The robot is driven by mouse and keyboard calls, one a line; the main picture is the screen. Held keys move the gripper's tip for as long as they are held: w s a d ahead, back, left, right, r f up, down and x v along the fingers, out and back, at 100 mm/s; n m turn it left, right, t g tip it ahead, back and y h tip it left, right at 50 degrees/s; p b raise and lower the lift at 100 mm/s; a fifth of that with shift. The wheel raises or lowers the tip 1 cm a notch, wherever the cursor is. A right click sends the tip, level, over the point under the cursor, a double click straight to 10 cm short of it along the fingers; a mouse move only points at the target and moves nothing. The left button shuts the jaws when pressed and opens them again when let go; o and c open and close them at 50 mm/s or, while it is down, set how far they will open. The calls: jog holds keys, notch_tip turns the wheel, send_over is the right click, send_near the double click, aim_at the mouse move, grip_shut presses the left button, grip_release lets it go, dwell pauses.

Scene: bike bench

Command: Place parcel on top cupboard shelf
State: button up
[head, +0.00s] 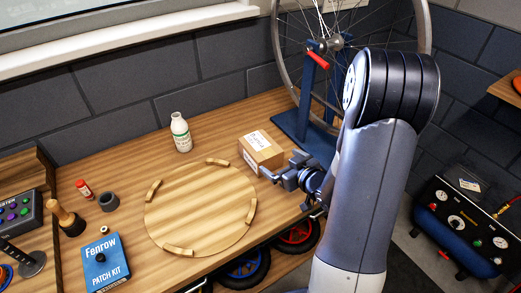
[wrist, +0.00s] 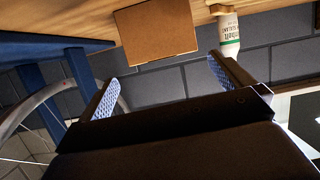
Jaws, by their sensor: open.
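The parcel (head: 261,150), a small brown cardboard box with a white label on top, sits on the wooden bench near the back right. In the wrist view the parcel (wrist: 155,32) shows upside down, ahead of and between the two fingers, with a clear gap. My gripper (head: 268,176) is beside the parcel's front right side in the head view; whether it touches cannot be told there. The fingers in the wrist view (wrist: 168,76) are spread wide with nothing between them. No cupboard shelf can be made out in these frames.
A white bottle (head: 181,133) stands left of the parcel. A round wooden board (head: 200,210) with raised rim pieces lies in front. A blue wheel stand (head: 306,100) rises behind on the right. A blue patch kit (head: 106,262) and small items crowd the left.

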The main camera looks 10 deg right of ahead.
aim_at(272, 156)
jog(key=shift+w+m, duration=0.15)
jog(key=shift+m, duration=0.15)
jog(key=x, duration=0.5)
jog(key=shift+p, duration=0.35)
jog(key=p+x, duration=0.1)
jog(key=x, duration=0.3)
jog(key=shift+w+a+p, duration=0.15)
jog(key=shift+a+p, duration=0.15)
jog(key=shift+p, duration=0.1)
jog(key=shift+w+a+f, duration=0.15)
jog(key=shift+w+f, duration=0.05)
jog(key=shift+w, duration=0.3)
jog(key=shift+c, duration=0.2)
jog(key=c, duration=1.1)
jog(key=shift+r, duration=0.1)
jog(key=shift+c, duration=0.9)
